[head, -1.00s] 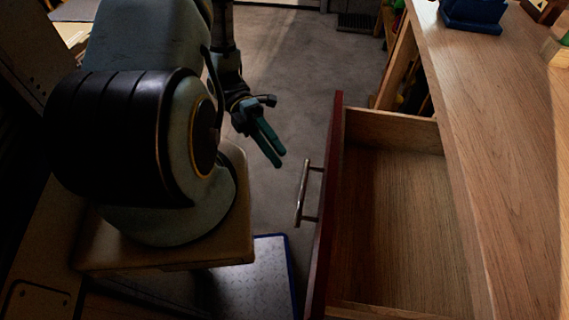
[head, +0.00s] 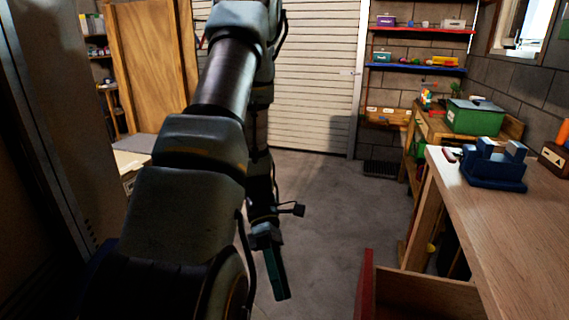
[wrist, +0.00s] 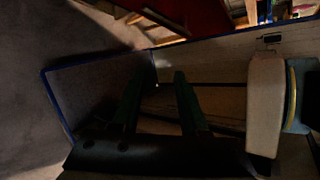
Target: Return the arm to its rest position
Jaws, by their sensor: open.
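My arm rises through the middle of the head view and folds down to my gripper (head: 276,273), which hangs over the floor to the left of the open drawer (head: 428,296). Its green fingers point down and overlap in the head view. In the wrist view my gripper (wrist: 158,98) shows two dark fingers apart, with nothing between them. The drawer's red front (head: 366,287) also shows at the top of the wrist view (wrist: 198,16). Most of the drawer is below the head view.
A wooden workbench (head: 500,215) with a blue vise (head: 493,170) stands at the right. A green box (head: 476,117) sits on a farther bench. A garage door (head: 317,85) closes the back. The grey floor (head: 330,200) between is clear.

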